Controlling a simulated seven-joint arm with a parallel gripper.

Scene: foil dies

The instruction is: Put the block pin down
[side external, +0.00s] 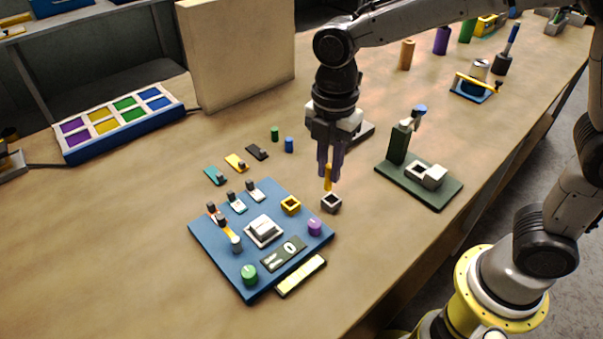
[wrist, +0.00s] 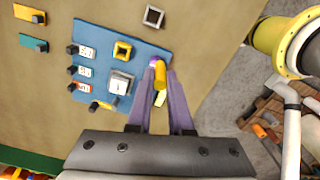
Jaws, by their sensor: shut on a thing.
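The block pin, a yellow-orange peg (side external: 328,177), hangs upright between the purple fingers of my gripper (side external: 329,160). In the wrist view the pin (wrist: 160,76) sits between the fingertips (wrist: 162,82), with the blue board behind it. My gripper is shut on it, and its lower end appears to be in the air. A grey square socket (side external: 331,203) stands on the table just below the pin in the side view; it also shows in the wrist view (wrist: 153,16). A yellow square socket (side external: 290,205) is on the blue board (side external: 210,245), left of the pin.
The board carries a white button (side external: 263,230), a green knob (side external: 249,274), a purple knob (side external: 314,227) and small switches. A dark green fixture (side external: 433,190) stands to the right. Small green (side external: 275,133) and blue (side external: 289,145) cylinders stand behind. Bare table lies left of the board.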

